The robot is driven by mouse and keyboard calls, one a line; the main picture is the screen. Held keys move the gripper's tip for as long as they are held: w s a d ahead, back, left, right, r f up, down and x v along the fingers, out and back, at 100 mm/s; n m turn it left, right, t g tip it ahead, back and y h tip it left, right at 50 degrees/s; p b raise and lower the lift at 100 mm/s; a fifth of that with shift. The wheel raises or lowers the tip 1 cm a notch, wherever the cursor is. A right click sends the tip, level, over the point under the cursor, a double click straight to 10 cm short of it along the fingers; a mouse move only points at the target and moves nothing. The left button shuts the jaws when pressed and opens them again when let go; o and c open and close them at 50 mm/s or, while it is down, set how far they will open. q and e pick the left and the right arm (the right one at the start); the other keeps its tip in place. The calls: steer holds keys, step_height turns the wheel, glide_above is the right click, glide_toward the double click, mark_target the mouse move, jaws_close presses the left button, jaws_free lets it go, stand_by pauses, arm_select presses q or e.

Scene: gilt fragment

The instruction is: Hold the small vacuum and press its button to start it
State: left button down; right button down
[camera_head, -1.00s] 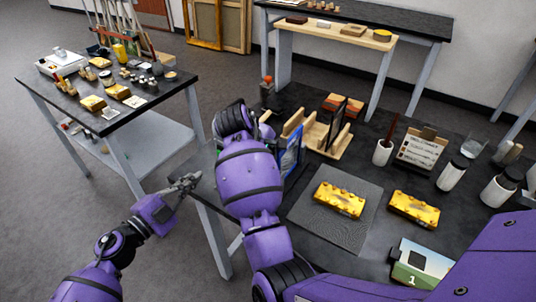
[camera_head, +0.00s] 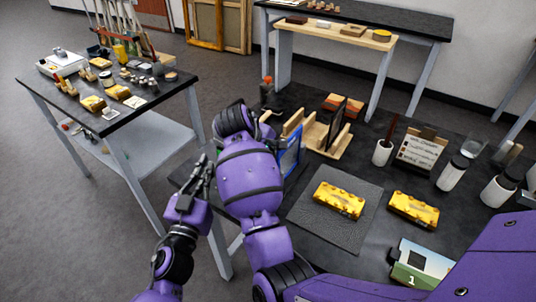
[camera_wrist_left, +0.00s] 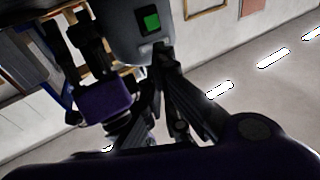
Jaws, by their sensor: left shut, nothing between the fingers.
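The small vacuum shows in the left wrist view as a grey body (camera_wrist_left: 125,38) with a square green button (camera_wrist_left: 151,20). In the head view I cannot make it out behind my right arm. My left gripper (camera_head: 207,167) is shut and empty, fingers pointing up beside my right forearm. In the left wrist view its fingertips (camera_wrist_left: 163,55) are just below the green button; I cannot tell whether they touch the body. Dark and purple parts of my right arm's end show beside the vacuum there. The right gripper's grip is hidden.
The black worktable (camera_head: 385,240) holds a grey mat (camera_head: 312,222) with a gilt fragment (camera_head: 339,199), a second fragment (camera_head: 413,208), a wooden rack (camera_head: 325,139) and white cups. A side table (camera_head: 128,128) with tools stands at left. Floor is clear between the tables.

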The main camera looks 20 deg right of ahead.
steer(key=shift+w+a+r, duration=0.1)
steer(key=shift+w+r, duration=0.05)
steer(key=shift+r, duration=0.1)
arm_select(q)
steer(key=w+a+f+n+y, duration=0.1)
steer(key=a+n+y, duration=0.55)
steer(key=n, duration=0.75)
steer(key=shift+y, duration=0.35)
steer(key=shift+w+d+f, duration=0.1)
steer(key=shift+w+d, duration=0.85)
steer(key=shift+d, duration=0.35)
steer(key=shift+w+d, duration=0.9)
steer(key=shift+d, duration=0.4)
steer(key=shift+w+d+f, duration=0.1)
steer(key=shift+w+d, duration=0.85)
steer(key=shift+d, duration=0.35)
steer(key=shift+d, duration=0.1)
steer(key=shift+w+d+r, duration=0.1)
steer(key=shift+w+d, duration=0.1)
steer(key=shift+d, duration=0.05)
steer(key=shift+w+d, duration=0.1)
steer(key=shift+d, duration=0.05)
steer(key=shift+s+a, duration=0.4)
steer(key=shift+a, duration=0.1)
